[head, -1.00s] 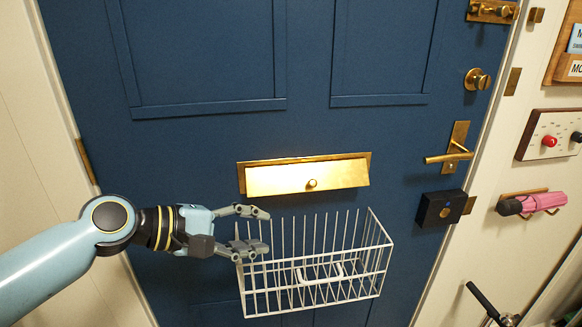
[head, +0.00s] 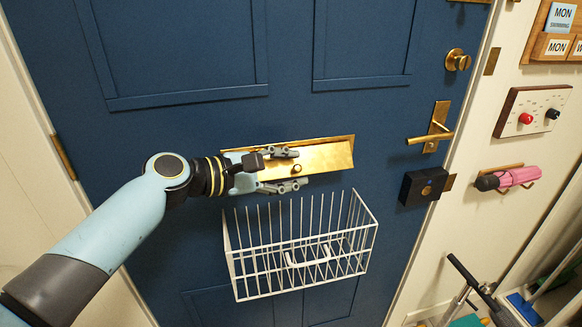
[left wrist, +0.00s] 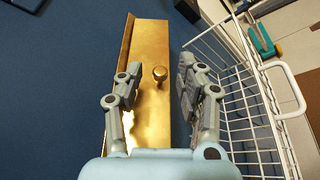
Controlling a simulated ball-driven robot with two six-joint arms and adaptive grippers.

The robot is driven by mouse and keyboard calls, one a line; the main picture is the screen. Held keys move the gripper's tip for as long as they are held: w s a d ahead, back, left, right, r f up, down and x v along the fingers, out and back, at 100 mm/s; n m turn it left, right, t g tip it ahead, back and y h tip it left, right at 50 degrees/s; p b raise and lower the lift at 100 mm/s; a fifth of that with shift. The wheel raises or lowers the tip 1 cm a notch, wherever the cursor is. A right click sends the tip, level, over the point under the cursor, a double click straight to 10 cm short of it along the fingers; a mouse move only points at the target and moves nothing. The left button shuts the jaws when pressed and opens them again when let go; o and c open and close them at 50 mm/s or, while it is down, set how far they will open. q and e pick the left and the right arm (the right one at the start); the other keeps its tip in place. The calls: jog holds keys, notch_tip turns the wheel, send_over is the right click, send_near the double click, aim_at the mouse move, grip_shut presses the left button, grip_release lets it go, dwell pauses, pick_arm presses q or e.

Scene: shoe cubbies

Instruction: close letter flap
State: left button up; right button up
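The brass letter flap (head: 325,158) is on the blue door, with a small round knob (head: 296,169) near its lower middle. The flap tilts out from its brass frame. My left gripper (head: 292,170) is in front of the flap's left part, its fingers apart above and below the knob's level. In the left wrist view the flap (left wrist: 150,115) runs between the open fingers (left wrist: 158,78), and the knob (left wrist: 160,73) shows between the fingertips with space on both sides. Whether a finger touches the flap I cannot tell. My right gripper is not in view.
A white wire basket (head: 300,272) hangs on the door just below the flap. A black box (head: 424,187) and a brass door handle (head: 432,136) are to the right. A pink umbrella (head: 516,177) hangs on the wall. The door above the flap is clear.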

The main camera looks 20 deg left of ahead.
pick_arm(q)
jog(key=shift+w+d, duration=0.15)
jog(key=shift+c, duration=0.4)
grip_shut()
jog(key=shift+f, duration=0.1)
